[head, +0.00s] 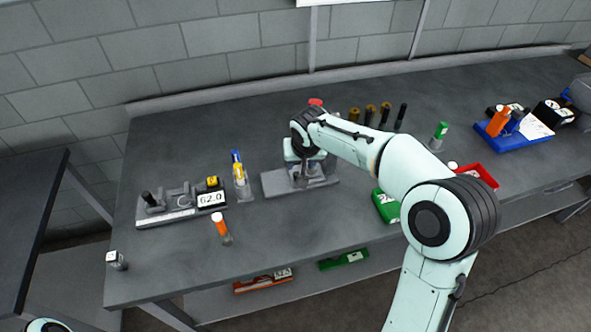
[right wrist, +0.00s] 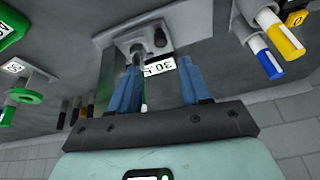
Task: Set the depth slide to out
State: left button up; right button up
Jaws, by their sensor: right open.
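The grey crimper fixture (head: 272,183) stands on the bench under my right arm. In the right wrist view its grey base plate (right wrist: 122,40) carries a dark knob or post and a white label (right wrist: 160,67) reading about 30, upside down. My right gripper (head: 302,180) is over this fixture, largely hidden by its own wrist in the head view. In the right wrist view its two blue fingers (right wrist: 159,75) are apart, one either side of the label, with nothing clearly between them. I cannot tell which part is the depth slide or its setting. My left gripper is not in view.
A second grey fixture (head: 168,216) with a 62.0 display (head: 211,199) stands to the left. Several dark and brown posts (head: 385,112) stand behind. A red tray (head: 485,174) and blue tray (head: 530,131) lie right.

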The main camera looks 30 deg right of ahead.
aim_at(296, 174)
jog(key=x, duration=1)
jog(key=shift+w+f+p, duration=0.1)
jog(key=shift+w+p, duration=0.1)
jog(key=shift+p, duration=0.1)
jog(key=shift+a, duration=0.1)
grip_shut()
